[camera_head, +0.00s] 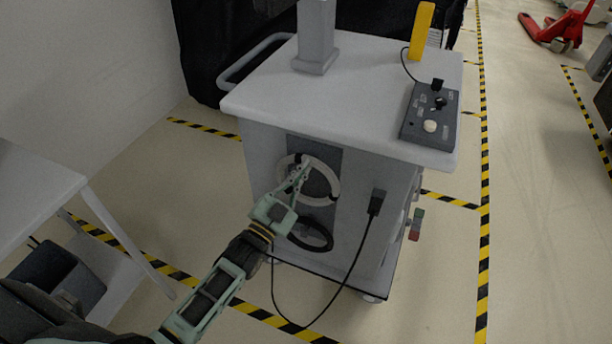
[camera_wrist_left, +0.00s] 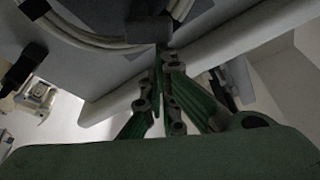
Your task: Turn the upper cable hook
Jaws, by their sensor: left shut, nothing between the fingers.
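The upper cable hook (camera_head: 299,157) is a small dark piece on the dark panel of the cart's front. A coil of light grey cable (camera_head: 333,186) hangs around it. In the left wrist view the hook appears as a dark block (camera_wrist_left: 150,29), with the pale cable (camera_wrist_left: 95,38) running beside it. My left gripper (camera_head: 303,166) is shut and empty, its fingertips close to the hook, just below it. In the wrist view its closed fingertips (camera_wrist_left: 163,58) are near the block; I cannot tell whether they touch. My right gripper is not in view.
A black cable coil (camera_head: 312,237) hangs lower on the cart. A black plug (camera_head: 376,201) with a hanging cord is at right. The cart top (camera_head: 345,110) overhangs the front and carries a control box (camera_head: 430,117). A white table (camera_head: 32,190) stands left.

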